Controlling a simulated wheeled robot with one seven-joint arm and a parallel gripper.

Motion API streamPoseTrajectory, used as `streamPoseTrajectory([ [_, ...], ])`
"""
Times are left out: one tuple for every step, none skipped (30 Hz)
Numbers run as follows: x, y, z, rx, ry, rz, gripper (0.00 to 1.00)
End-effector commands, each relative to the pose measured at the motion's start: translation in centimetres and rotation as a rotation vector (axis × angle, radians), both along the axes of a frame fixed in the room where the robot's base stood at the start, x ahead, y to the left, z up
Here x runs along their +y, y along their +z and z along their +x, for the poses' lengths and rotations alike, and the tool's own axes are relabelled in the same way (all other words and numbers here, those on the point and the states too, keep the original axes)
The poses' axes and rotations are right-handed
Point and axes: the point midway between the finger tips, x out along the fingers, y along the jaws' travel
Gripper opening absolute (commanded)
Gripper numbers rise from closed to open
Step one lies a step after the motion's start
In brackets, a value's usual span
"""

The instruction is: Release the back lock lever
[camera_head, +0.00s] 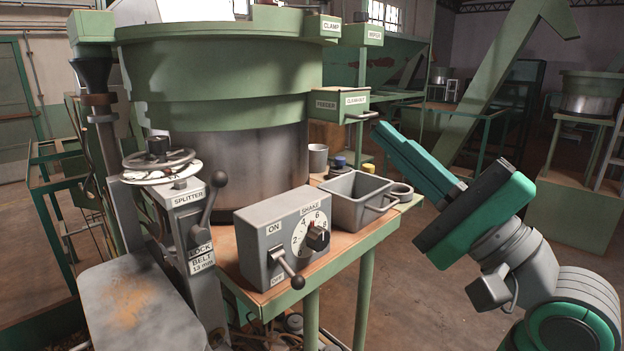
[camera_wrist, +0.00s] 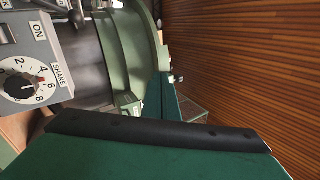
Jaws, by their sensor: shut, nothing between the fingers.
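I cannot tell whether this is the back lock lever, and no second lock lever is clearly visible. My gripper (camera_head: 383,133) is shut and empty, at the right of the post and well apart from it. It points up and left, beyond the grey bin. In the wrist view part of my gripper's teal body fills the bottom.
The SHAKE box (camera_head: 285,240), with dial and ON/OFF lever, stands on the bench front; it also shows in the wrist view (camera_wrist: 30,75). A grey bin (camera_head: 357,200) sits beside it. A large green hopper bowl (camera_head: 225,80) rises behind. A CLEAN OUT handle (camera_head: 362,117) projects toward my gripper.

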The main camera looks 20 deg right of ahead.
Motion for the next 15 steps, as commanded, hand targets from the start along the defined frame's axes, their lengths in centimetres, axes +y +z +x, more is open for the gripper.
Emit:
streamPoseTrajectory([
  [1.6, -1.2, 1.8, 0.065, 0.020, -0.031, 0.00],
  [2.4, -2.1, 2.9, 0.108, 0.029, -0.051, 0.00],
  [3.5, -3.2, 4.0, 0.159, 0.040, -0.076, 0.00],
  [4.2, -4.0, 4.8, 0.198, 0.046, -0.094, 0.00],
  [4.9, -4.8, 5.5, 0.232, 0.052, -0.111, 0.00],
  [5.8, -5.7, 6.3, 0.275, 0.059, -0.132, 0.00],
  [6.3, -6.4, 6.9, 0.304, 0.064, -0.147, 0.00],
  [6.8, -7.0, 7.3, 0.331, 0.068, -0.160, 0.00],
  [7.3, -7.8, 7.8, 0.362, 0.073, -0.177, 0.00],
  [7.7, -8.3, 8.1, 0.383, 0.074, -0.188, 0.00],
  [7.9, -8.7, 8.4, 0.400, 0.075, -0.196, 0.00],
  [8.3, -9.1, 8.6, 0.420, 0.079, -0.206, 0.00],
  [8.5, -9.4, 8.8, 0.432, 0.080, -0.212, 0.00],
  [8.6, -9.6, 8.9, 0.440, 0.082, -0.217, 0.00],
  [8.7, -9.8, 9.0, 0.450, 0.082, -0.221, 0.00],
])
